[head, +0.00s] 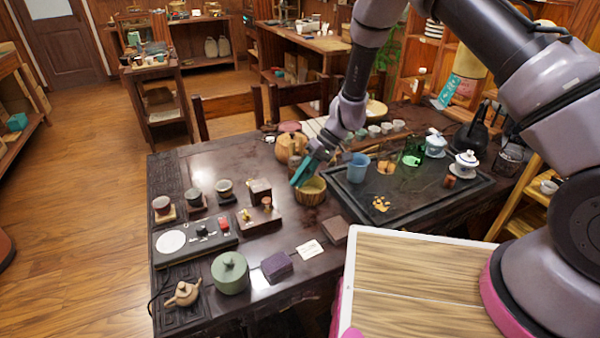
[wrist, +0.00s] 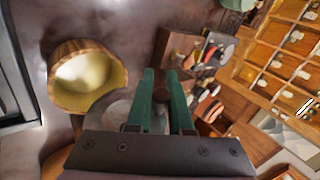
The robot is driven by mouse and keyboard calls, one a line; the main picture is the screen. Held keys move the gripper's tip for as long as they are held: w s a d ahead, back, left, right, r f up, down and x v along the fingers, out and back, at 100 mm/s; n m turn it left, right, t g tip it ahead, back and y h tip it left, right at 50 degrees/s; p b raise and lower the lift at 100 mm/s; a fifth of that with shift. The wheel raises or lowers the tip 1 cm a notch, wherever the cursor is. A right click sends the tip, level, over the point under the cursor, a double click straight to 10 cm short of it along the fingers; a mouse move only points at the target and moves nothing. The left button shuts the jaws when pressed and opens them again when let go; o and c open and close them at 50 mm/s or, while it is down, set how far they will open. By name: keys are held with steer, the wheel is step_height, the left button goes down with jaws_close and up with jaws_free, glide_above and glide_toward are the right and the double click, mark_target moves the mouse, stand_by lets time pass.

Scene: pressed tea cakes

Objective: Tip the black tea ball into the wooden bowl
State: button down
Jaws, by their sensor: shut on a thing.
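The wooden bowl (head: 311,194) stands on the dark table, just below and right of my gripper's tips in the head view. In the wrist view the bowl (wrist: 62,92) is at the left, wood-banded outside, with a pale yellow-green inside in which I see no ball. My gripper (head: 301,178) has teal fingers and hangs above the table beside the bowl, tilted down to the left. In the wrist view the fingers (wrist: 160,80) are close together, shut on a small dark thing mostly hidden between them. I cannot make out the black tea ball for certain.
Behind the bowl stands a round wooden vessel (head: 290,147). A black tea tray (head: 465,198) with a blue cup (head: 358,167) and lidded cups lies right. A wooden stand (head: 264,216), green jar (head: 230,273) and teapot (head: 183,293) are front left.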

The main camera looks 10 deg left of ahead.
steer(key=shift+w+a+f+n+t+y, duration=0.1)
steer(key=shift+f+n+t+y, duration=0.4)
steer(key=shift+y, duration=0.5)
steer(key=shift+s+a+f+n+t+y, duration=0.1)
steer(key=shift+f+n+t+y, duration=0.35)
steer(key=shift+y, duration=0.55)
steer(key=shift+w+f+n+t+y, duration=0.1)
steer(key=shift+f+n+t+y, duration=0.35)
steer(key=shift+y, duration=0.55)
steer(key=shift+f, duration=0.1)
